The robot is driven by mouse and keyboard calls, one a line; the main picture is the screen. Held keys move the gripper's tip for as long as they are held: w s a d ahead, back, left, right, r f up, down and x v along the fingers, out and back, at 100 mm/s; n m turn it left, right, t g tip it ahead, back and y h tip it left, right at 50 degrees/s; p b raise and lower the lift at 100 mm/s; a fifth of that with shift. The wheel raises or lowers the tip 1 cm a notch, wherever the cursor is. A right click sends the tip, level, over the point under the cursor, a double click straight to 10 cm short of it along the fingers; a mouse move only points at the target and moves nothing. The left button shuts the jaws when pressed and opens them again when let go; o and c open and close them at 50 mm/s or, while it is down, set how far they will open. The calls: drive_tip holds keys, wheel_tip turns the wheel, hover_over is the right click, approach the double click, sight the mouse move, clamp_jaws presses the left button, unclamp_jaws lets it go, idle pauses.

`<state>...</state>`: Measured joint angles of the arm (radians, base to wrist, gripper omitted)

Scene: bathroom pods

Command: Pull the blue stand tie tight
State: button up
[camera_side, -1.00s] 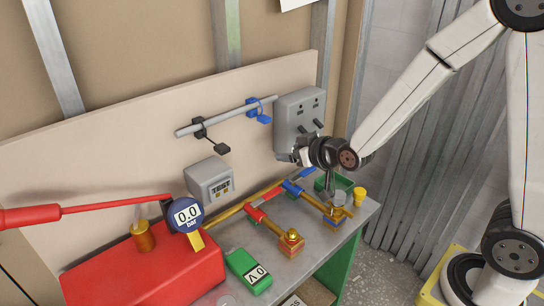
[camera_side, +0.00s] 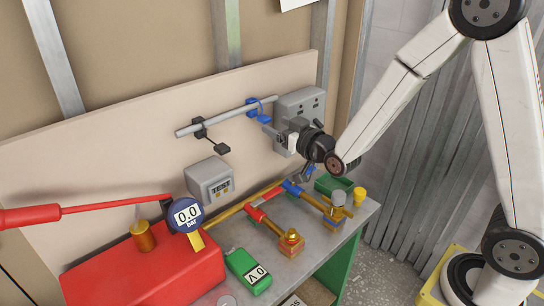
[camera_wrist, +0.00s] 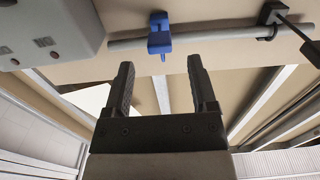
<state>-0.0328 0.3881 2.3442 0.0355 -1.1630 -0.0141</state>
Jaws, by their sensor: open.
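The blue tie (camera_side: 258,110) sits around the grey pipe on the beige board, near the pipe's right end. A thin loop shows on it, with a blue block hanging below. In the wrist view the blue tie (camera_wrist: 159,40) is ahead of my jaws, centred between them and beyond their tips. My gripper (camera_side: 268,128) is open and empty, just right of and slightly below the tie, pointing left at it. In the wrist view both fingers of my gripper (camera_wrist: 160,66) are apart with nothing between them. I see no contact with the tie.
A black tie (camera_side: 202,130) with a hanging tail is further left on the pipe (camera_side: 228,116). A grey wall box (camera_side: 300,100) is close behind my gripper.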

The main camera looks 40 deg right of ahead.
sight(260, 117)
drive_tip(key=shift+w, duration=3.6)
clamp_jaws()
